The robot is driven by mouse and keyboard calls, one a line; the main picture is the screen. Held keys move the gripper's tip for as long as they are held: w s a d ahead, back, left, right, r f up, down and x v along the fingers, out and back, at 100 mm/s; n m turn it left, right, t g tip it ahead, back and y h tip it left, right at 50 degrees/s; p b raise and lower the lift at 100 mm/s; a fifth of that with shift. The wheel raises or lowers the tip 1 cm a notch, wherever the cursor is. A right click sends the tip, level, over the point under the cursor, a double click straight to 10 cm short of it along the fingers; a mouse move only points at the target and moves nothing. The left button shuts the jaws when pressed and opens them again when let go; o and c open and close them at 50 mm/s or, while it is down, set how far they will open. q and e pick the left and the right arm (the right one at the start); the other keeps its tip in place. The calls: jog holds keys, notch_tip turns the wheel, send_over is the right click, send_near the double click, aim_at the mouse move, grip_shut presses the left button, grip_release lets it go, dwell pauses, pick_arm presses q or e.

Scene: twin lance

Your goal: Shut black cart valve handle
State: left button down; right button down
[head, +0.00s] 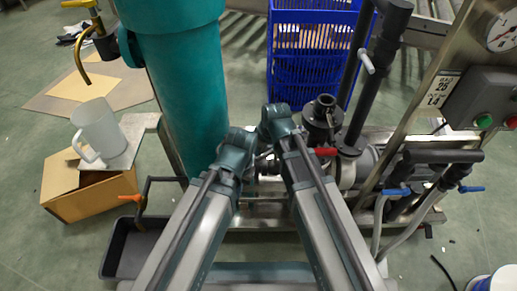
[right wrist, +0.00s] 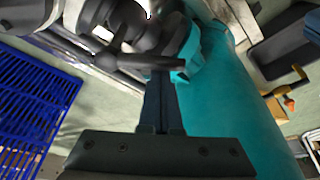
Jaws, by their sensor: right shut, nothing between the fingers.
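In the right wrist view, a black valve handle (right wrist: 130,60) appears as a dark bar with a stem running up to a dark round body. My right gripper (right wrist: 160,78) is shut and empty, with its fingertips right by the bar. I cannot tell if they touch. In the head view, both my forearms reach forward to the gap between the teal column and the black valve body (head: 320,120). They hide the handle and most of the right gripper. My left gripper does not show.
The teal column (head: 183,85) stands close on the left. A blue crate (head: 312,50) stands behind. A white jug (head: 97,130) and cardboard box (head: 85,190) are at left.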

jog(key=shift+s+d+n, duration=0.2)
jog(key=shift+s+n, duration=0.15)
jog(key=shift+n, duration=0.35)
jog(key=shift+s+d+n+g+y, duration=0.4)
jog(key=shift+s+n, duration=0.1)
jog(key=shift+n, duration=0.6)
jog(key=shift+s+d+n+g, duration=0.3)
jog(key=shift+s+d+n, duration=0.2)
jog(key=shift+d+n, duration=0.4)
jog(key=shift+s+d+n+g, duration=0.3)
jog(key=shift+s+d+n, duration=0.2)
jog(key=shift+n, duration=0.7)
jog(key=shift+d, duration=0.2)
jog(key=shift+a, duration=0.1)
